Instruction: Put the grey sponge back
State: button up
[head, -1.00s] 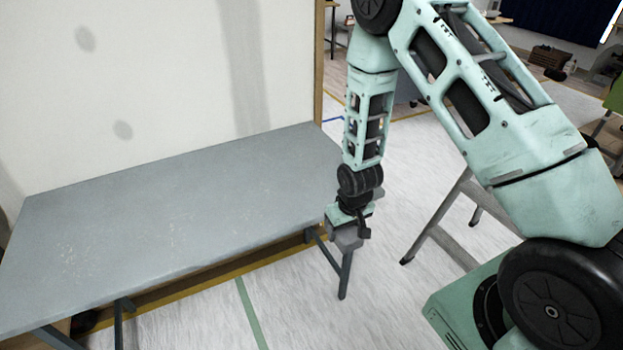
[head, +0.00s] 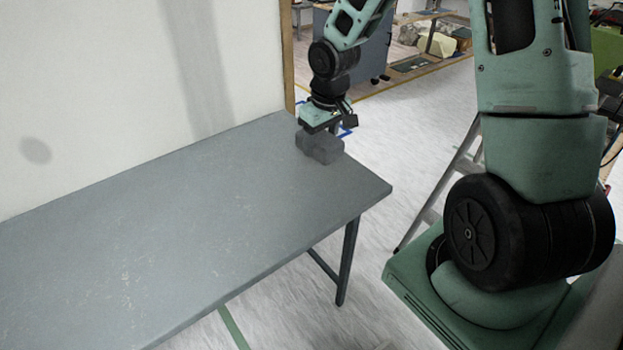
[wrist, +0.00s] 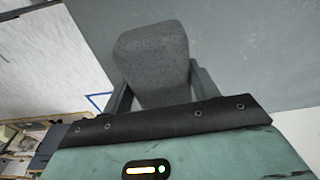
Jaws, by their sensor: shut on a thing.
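The grey sponge (head: 322,147) is a dark grey block in my gripper (head: 321,132). In the head view it is over the far right corner area of the grey table (head: 190,240), close to the wall. I cannot tell whether it touches the tabletop. In the wrist view the sponge (wrist: 153,62) fills the space between the two dark fingers of my gripper (wrist: 158,85), which is shut on it. The table surface (wrist: 260,45) lies behind it there.
A pale wall panel (head: 90,90) with a wooden edge (head: 287,55) stands along the table's back. A stepladder (head: 445,180) stands right of the table, partly behind my arm. Most of the tabletop is bare. White floor is open beyond the table's right end.

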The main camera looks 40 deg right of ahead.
aim_at(318, 181)
jog(key=shift+w+r, duration=0.1)
notch_tip(318, 181, down, 10)
jog(key=shift+r+b, duration=0.15)
jog(key=shift+b, duration=0.5)
jog(key=shift+f, duration=0.25)
jog(key=o, duration=1)
jog(key=shift+b, duration=0.3)
